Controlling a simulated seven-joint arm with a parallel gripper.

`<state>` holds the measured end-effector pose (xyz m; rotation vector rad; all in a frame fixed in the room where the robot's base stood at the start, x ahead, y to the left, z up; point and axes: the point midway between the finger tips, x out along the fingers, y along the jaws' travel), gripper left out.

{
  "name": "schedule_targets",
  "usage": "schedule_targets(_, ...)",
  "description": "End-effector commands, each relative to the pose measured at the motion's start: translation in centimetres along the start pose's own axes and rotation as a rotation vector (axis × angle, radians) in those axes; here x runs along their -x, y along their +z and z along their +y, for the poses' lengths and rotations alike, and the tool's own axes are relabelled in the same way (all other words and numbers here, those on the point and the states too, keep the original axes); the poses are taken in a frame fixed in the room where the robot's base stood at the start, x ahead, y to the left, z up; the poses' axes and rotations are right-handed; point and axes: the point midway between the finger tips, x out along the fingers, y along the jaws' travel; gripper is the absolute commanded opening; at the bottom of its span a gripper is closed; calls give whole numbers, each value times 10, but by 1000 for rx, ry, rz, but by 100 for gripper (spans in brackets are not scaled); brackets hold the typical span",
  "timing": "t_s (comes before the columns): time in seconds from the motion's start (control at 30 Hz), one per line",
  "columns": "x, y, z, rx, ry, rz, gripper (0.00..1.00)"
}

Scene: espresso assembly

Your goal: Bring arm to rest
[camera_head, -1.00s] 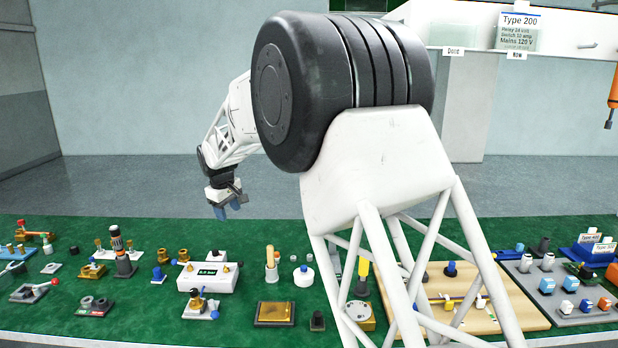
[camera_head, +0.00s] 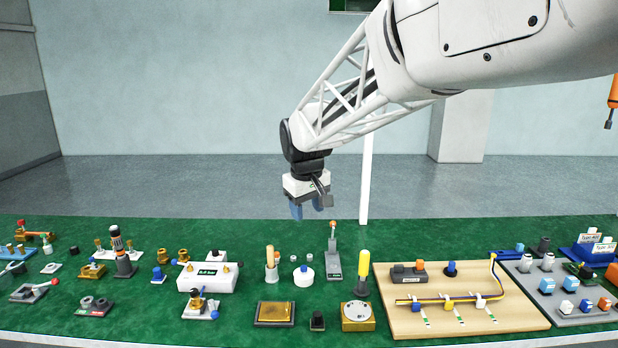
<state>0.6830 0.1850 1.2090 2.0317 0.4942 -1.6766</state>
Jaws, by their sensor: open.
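My gripper (camera_head: 311,212) hangs at the end of my white arm, above the far edge of the green table near the middle of the picture. Its blue fingers point down, with a gap between them, and nothing shows between them. It is apart from everything on the table.
The green table (camera_head: 240,300) carries many small parts. A wooden board (camera_head: 400,325) with wires stands right of the middle. A white box (camera_head: 208,277) stands left of it. A yellow-handled tool (camera_head: 363,270) stands upright near the board. An orange tool (camera_head: 613,95) hangs at the right edge.

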Motion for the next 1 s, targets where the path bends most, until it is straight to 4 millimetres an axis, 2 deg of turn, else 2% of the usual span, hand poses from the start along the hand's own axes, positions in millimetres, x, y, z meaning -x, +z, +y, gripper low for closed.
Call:
schedule_targets(0.03, 5, 16, 3, -22, 1, 2, 52)
schedule_targets(0.5, 28, 155, 10, -215, 3, 12, 52)
schedule_targets(1.0, 26, 298, -11, -421, 5, 24, 52)
